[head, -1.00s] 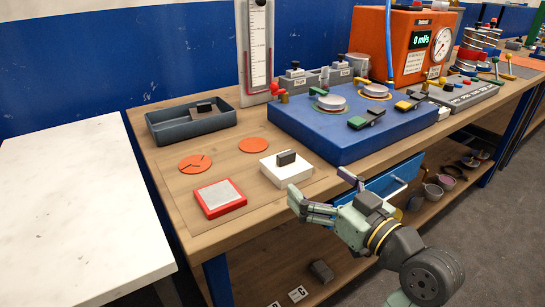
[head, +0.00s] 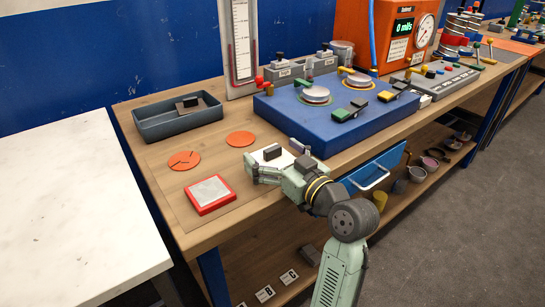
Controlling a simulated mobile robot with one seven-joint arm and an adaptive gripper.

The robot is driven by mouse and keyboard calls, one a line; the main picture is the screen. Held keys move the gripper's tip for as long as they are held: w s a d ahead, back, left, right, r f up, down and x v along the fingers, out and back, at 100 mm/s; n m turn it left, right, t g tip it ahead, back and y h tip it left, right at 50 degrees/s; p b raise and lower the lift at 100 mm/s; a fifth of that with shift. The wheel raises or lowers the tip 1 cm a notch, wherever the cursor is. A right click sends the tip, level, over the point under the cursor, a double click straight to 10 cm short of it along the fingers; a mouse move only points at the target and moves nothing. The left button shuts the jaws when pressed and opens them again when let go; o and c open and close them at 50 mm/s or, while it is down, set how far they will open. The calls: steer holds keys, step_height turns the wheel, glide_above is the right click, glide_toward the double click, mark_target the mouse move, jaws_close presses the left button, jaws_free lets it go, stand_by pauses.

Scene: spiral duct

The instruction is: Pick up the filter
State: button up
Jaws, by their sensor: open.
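A flat square with a red frame and pale grey face (head: 209,193), which looks like the filter, lies on the wooden bench near its front left. A white block with a black knob (head: 270,155) sits to its right and is partly hidden by my gripper. My gripper (head: 273,161) is open, its fingers at the white block, one on either side in the picture. I cannot tell whether they touch it. The red-framed square is apart from the gripper, to its left.
Two orange discs (head: 184,160) and a dark tray (head: 178,120) holding a small block lie behind. A blue test box (head: 335,115) with valves stands to the right. A blue drawer (head: 375,170) juts out below the bench top. The white table (head: 65,200) at left is clear.

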steer(key=shift+c, duration=0.6)
steer(key=c, duration=1.6)
